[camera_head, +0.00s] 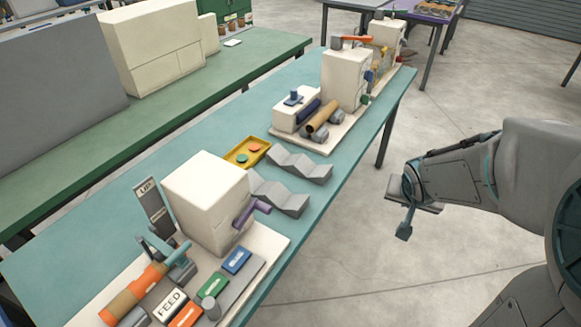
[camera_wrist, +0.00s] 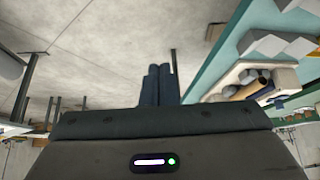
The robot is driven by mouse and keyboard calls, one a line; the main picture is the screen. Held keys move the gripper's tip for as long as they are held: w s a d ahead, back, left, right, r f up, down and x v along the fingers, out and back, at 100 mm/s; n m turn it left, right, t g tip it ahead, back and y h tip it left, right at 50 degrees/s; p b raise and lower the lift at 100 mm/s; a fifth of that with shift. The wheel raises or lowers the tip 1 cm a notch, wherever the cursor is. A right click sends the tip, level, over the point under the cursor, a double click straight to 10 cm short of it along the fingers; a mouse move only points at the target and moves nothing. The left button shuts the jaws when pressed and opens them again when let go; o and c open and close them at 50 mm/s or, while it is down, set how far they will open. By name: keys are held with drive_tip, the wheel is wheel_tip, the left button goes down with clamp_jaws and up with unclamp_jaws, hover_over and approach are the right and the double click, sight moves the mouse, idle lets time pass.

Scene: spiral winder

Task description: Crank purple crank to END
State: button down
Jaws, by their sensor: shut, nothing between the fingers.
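The purple crank (camera_head: 252,212) sticks out from the right face of a cream box (camera_head: 207,200) on the near machine in the head view. Its handle points toward the table's right edge. My gripper (camera_head: 405,231) hangs over the floor, right of the table and well apart from the crank. In the wrist view its two dark fingers (camera_wrist: 159,82) are together with nothing between them. The purple crank is not clearly seen in the wrist view. An END mark cannot be made out.
The near machine's base carries an orange roller (camera_head: 135,295), a grey knob (camera_head: 210,307) and several coloured labelled blocks, one reading FEED (camera_head: 170,303). Grey zigzag racks (camera_head: 282,195) and a yellow tray (camera_head: 247,153) stand behind. Floor right of the teal table (camera_head: 340,180) is clear.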

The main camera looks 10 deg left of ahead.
drive_tip(key=w+a+f+m+y, duration=0.3)
drive_tip(key=w+a+f+y, duration=0.5)
drive_tip(key=a+f, duration=0.45)
drive_tip(key=s+a+f+m+g+y, duration=0.1)
drive_tip(key=s+a+f+m+y, duration=0.1)
drive_tip(key=s+a+m+y, duration=0.75)
drive_tip(key=w+a+y+p, duration=0.1)
drive_tip(key=a, duration=0.2)
drive_tip(key=w+a+r+n+y+p, duration=0.1)
drive_tip(key=a, duration=0.2)
drive_tip(key=w+a+n+y+p, duration=0.1)
drive_tip(key=a, duration=0.2)
drive_tip(key=shift+w+r+y, duration=0.2)
drive_tip(key=shift+w+y, duration=0.05)
drive_tip(key=shift+w, duration=0.15)
